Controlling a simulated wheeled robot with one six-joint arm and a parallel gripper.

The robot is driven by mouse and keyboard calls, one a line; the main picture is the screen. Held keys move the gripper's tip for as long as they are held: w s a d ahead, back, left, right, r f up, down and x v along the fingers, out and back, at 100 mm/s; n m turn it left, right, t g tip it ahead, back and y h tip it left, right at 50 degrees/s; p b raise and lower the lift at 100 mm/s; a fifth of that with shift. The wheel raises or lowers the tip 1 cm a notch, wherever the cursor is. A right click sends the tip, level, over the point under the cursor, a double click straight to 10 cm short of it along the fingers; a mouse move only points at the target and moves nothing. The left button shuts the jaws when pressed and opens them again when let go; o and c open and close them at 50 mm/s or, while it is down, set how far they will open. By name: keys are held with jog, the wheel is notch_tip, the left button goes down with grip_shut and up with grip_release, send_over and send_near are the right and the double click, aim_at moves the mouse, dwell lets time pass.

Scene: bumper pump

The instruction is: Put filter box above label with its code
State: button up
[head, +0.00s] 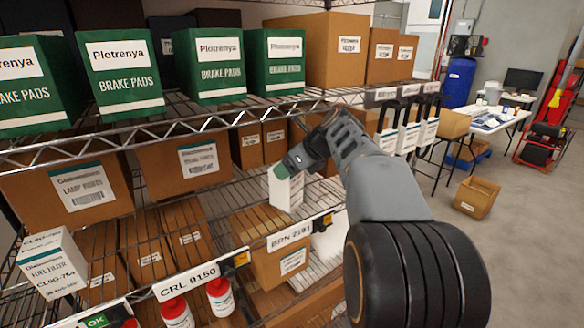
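A white filter box (286,191) with a teal band at its top is at the wire shelf, behind the label BRN 2191 (291,234). My gripper (285,168) is at the top of this box, reaching in from the right. Its fingers are mostly hidden, so I cannot see its grip or whether the box rests on the shelf. The code on this box is not readable. Another white box (55,270), marked FUEL FILTER CLBG-764, stands at the left on the same shelf. A label CRL 9150 (187,281) is on the shelf edge between.
Brown cartons (262,259) and red-and-white bottles (220,297) are below and around. The upper wire shelf (150,130) holds green brake-pad boxes (208,67) close above my arm. Open floor lies at the right, with a carton (476,198) and a table (487,118).

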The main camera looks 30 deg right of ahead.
jog(key=shift+s+d+f, duration=0.1)
jog(key=shift+s+f, duration=0.05)
jog(key=shift+f, duration=0.7)
jog(key=o, duration=1.6)
jog(key=shift+c, duration=0.2)
